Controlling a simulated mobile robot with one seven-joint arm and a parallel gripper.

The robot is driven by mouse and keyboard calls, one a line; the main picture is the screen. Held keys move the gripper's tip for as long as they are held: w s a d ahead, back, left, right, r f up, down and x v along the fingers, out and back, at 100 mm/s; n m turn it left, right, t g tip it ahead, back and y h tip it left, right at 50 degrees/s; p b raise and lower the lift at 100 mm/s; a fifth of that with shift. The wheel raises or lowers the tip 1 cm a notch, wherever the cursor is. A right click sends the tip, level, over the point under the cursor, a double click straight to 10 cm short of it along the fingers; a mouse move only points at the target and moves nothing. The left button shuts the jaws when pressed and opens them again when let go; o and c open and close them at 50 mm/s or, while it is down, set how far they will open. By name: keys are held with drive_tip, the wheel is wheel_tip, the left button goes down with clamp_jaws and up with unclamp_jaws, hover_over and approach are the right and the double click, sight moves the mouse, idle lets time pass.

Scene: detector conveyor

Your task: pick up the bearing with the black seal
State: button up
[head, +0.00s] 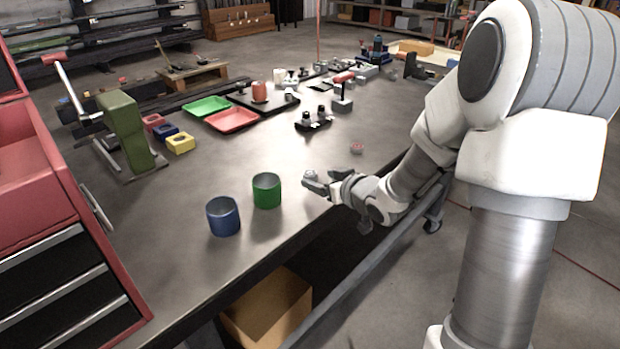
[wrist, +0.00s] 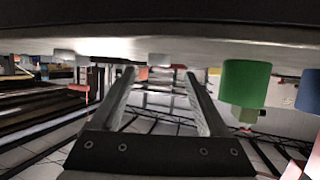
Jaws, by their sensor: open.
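A small grey bearing (head: 310,174) lies on the workbench right by my gripper's fingertips; its seal colour is too small to make out. A second small bearing (head: 357,148) with a reddish face lies farther back and to the right, apart from my gripper. My gripper (head: 318,183) is low over the bench's front edge, open, its fingers pointing left. In the wrist view, which looks upside down, the two fingers (wrist: 160,76) are spread apart with nothing clearly held between them. I see no clear black seal in either view.
A green cup (head: 267,191) and a blue cup (head: 223,217) stand left of my gripper on the workbench (head: 270,150). A black holder with dark parts (head: 313,122), a red tray (head: 231,120) and a green tray (head: 207,106) are farther back. The bench between is clear.

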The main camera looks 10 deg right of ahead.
sight(311, 174)
drive_tip(key=x, duration=0.4)
drive_tip(key=shift+w+f+b, duration=0.1)
drive_tip(key=shift+w+b, duration=0.3)
clamp_jaws()
